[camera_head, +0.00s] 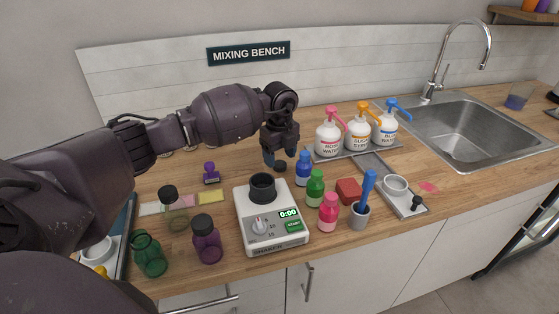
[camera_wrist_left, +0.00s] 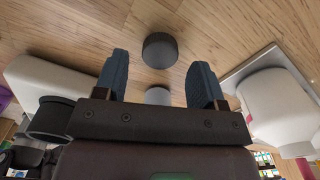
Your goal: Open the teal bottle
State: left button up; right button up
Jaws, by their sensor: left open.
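The teal bottle (camera_head: 150,262) stands upright at the front left of the counter in the head view. Its neck looks open, with no cap on it. A dark round cap (camera_head: 280,167) lies on the wood behind the shaker; a dark cap (camera_wrist_left: 160,50) also shows in the left wrist view, beyond the fingertips. My left gripper (camera_head: 281,154) is open and points down just above the cap; its blue-grey fingers (camera_wrist_left: 160,75) stand apart in the wrist view. A smaller grey round thing (camera_wrist_left: 158,95) shows between them, and I cannot tell what it is. My right gripper is out of view.
The shaker (camera_head: 275,238) stands at mid-counter. Purple (camera_head: 206,245) and olive (camera_head: 172,220) bottles with black caps stand near the teal one. Blue (camera_head: 303,170), green (camera_head: 315,190) and pink (camera_head: 328,216) bottles stand right of the shaker. Pump bottles (camera_head: 358,135) stand behind, left of the sink (camera_head: 470,135).

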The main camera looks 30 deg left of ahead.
aim_at(280, 164)
pick_arm(q)
notch_tip(280, 164, up, 10)
jog(key=shift+p, duration=0.4)
